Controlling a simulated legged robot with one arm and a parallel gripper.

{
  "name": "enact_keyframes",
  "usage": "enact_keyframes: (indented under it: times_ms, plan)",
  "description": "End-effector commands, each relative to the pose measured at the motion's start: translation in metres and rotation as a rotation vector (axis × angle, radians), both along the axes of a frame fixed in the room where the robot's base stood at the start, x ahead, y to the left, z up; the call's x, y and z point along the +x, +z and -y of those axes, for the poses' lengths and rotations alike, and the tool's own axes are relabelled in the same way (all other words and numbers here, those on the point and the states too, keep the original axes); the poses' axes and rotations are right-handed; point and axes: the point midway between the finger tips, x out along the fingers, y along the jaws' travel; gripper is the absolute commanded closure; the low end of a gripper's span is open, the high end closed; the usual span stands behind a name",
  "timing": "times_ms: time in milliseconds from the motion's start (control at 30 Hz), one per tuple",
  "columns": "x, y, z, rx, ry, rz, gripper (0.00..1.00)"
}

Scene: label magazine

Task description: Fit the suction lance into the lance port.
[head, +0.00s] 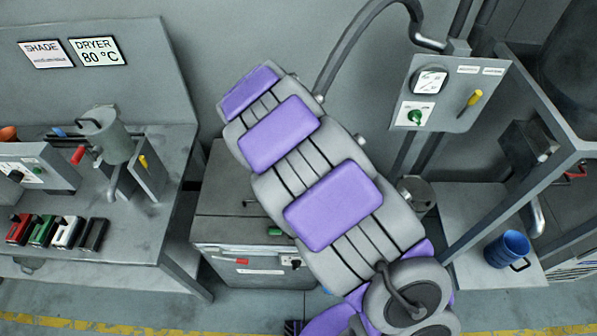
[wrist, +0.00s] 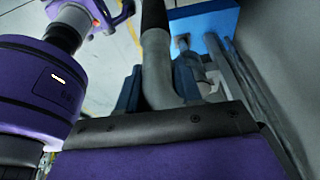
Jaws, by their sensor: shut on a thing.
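In the wrist view my gripper (wrist: 158,86) is shut around a grey bent tube with a black upper section, which I take to be the suction lance (wrist: 157,55). The dark blue fingers lie on either side of the tube. The lance's lower end is hidden behind my gripper's body. In the head view my arm crosses the middle and hides my gripper and the lance. A blue block (wrist: 208,22) with grey fittings stands beyond the fingers at the right in the wrist view. I cannot tell whether it holds the lance port.
A grey hose (head: 350,45) runs from the wall panel (head: 452,92) down behind my arm. A bench (head: 150,190) at left holds a grey pot (head: 105,135) and several coloured blocks. A grey cabinet (head: 218,222) stands beside it. A blue mug (head: 507,250) stands on a right shelf.

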Motion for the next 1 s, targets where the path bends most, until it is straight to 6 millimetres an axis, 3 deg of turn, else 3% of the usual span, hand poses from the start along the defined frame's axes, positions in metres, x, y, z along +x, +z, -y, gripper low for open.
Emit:
enact_keyframes:
  times_ms: [1000]
  plan:
    - [0.0,-0.022,0.0,-0.001,0.0,0.0,1.0]
